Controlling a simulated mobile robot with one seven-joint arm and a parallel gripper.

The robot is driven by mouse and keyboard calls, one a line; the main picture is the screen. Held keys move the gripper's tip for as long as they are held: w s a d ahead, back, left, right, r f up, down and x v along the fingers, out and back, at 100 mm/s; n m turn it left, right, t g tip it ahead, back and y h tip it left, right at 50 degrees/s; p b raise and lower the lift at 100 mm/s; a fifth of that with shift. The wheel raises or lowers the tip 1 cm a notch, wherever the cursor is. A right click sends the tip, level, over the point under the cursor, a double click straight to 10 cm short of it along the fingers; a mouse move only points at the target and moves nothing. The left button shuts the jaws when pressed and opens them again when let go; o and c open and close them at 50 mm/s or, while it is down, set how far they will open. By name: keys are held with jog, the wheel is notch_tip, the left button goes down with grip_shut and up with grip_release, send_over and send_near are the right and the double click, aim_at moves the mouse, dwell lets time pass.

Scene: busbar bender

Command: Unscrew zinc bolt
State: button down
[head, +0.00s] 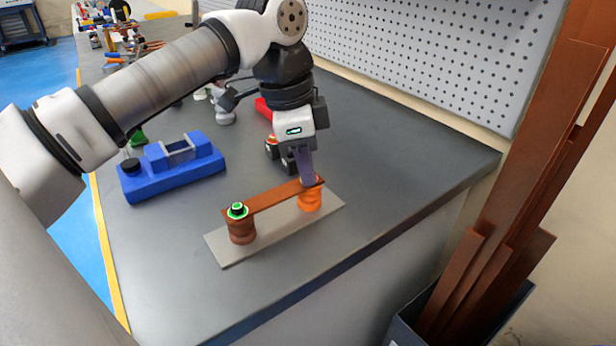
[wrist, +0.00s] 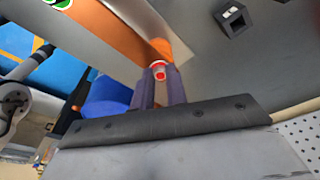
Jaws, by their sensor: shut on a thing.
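A copper busbar (head: 270,196) lies across a brown insulator (head: 242,230) and an orange insulator (head: 310,198) on a grey plate (head: 275,232). A dark bolt with a green ring (head: 237,210) stands at the bar's left end. My gripper (head: 307,181) points down at the bar's right end, over the orange insulator. In the wrist view its purple fingers (wrist: 160,82) are shut around the zinc bolt (wrist: 160,70), a pale head with a red ring. The fingers mostly hide this bolt in the head view. I cannot tell if its thread is still engaged.
A blue device (head: 172,168) stands left of the plate on the dark bench. Small items stand close behind my gripper. A pegboard (head: 430,50) rises at the back. Tall copper bars (head: 520,200) stand in a bin at the right. The bench's right front is clear.

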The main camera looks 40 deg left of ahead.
jog(key=shift+s+d+r+n+g+y, duration=0.15)
jog(key=shift+s+d+n+g+y, duration=0.4)
jog(key=shift+y, duration=0.35)
jog(key=n, duration=0.5)
jog(key=shift+s+d+n, duration=0.1)
jog(key=shift+d+n, duration=0.05)
jog(key=shift+n, duration=0.1)
jog(key=c, duration=1.6)
grip_release()
jog(key=shift+d, duration=0.1)
jog(key=shift+c, duration=0.2)
jog(key=m, duration=0.2)
jog(key=m+p, duration=0.1)
jog(key=m, duration=0.2)
jog(key=shift+a+m, duration=0.25)
jog(key=shift+m, duration=0.15)
jog(key=shift+p, duration=0.3)
